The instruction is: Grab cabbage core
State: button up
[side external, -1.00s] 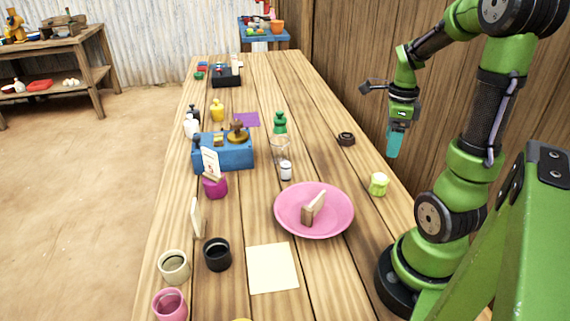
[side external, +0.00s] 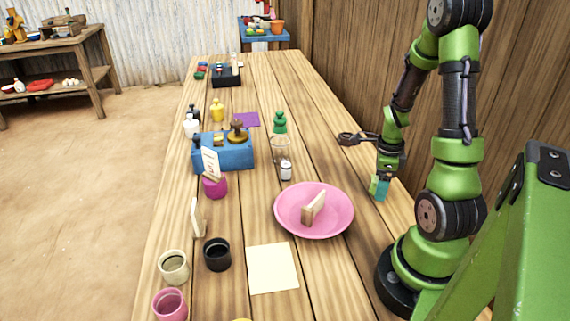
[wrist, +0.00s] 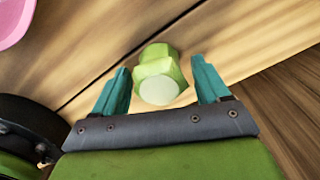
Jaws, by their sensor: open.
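The cabbage core (wrist: 158,72) is a pale green, faceted piece with a whitish round end. In the wrist view it lies on the wooden table between the two teal fingers of my gripper (wrist: 163,88), slightly beyond their tips. The fingers are open, with a gap on each side of the core. In the side external view my gripper (side external: 379,188) is low over the right side of the table, and the core is hidden behind it.
The wooden wall is close on the right.

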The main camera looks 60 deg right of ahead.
jog(key=c, duration=1)
jog(key=shift+c, duration=0.2)
